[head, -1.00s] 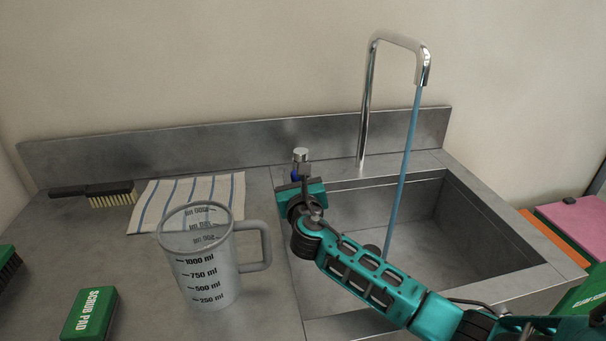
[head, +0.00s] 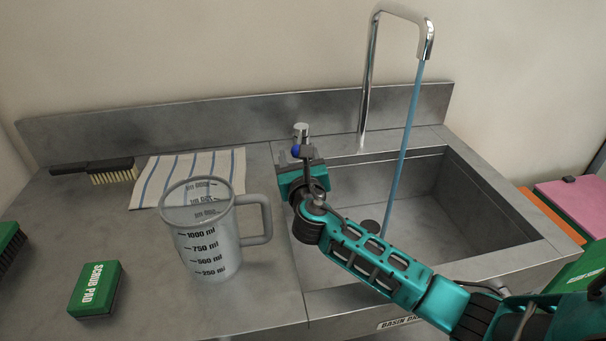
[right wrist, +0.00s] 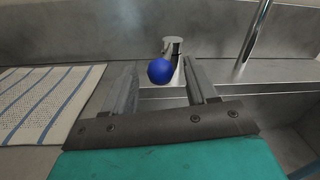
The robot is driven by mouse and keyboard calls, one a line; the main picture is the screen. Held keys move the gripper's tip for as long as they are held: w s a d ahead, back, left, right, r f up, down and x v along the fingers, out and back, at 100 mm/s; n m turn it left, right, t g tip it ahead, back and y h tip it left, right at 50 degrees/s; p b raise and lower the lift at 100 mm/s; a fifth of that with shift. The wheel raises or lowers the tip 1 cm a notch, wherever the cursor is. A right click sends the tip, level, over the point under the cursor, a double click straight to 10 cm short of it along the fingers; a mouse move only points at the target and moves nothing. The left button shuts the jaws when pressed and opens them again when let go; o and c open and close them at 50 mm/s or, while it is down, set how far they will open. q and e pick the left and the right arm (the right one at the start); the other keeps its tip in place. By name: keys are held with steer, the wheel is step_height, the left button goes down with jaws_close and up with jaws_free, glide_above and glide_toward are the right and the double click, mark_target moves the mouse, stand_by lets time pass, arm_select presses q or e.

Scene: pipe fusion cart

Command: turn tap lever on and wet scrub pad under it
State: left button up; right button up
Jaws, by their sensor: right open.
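The tap's tall chrome spout (head: 369,85) stands behind the sink, and a blue stream of water (head: 404,150) runs from it into the basin. The tap lever is a short chrome post (head: 301,131) with a blue knob (head: 296,151). In the right wrist view the blue knob (right wrist: 160,71) shows between my right gripper's two fingers (right wrist: 165,88), which stand apart. My right gripper (head: 302,160) is open at the lever; I cannot tell whether it touches the knob. The green scrub pad (head: 96,289) lies on the counter at the front left. My left gripper is not in view.
A clear measuring jug (head: 212,250) stands left of the sink (head: 480,215), close to my right arm. A striped cloth (head: 190,172) and a black brush (head: 100,170) lie behind it. Another green brush (head: 8,243) is at the left edge. Pink and orange items (head: 575,205) sit at right.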

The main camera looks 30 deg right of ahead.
steer(key=v, duration=1)
steer(key=shift+s+p, duration=0.25)
steer(key=shift+p, duration=0.15)
steer(key=shift+a, duration=0.1)
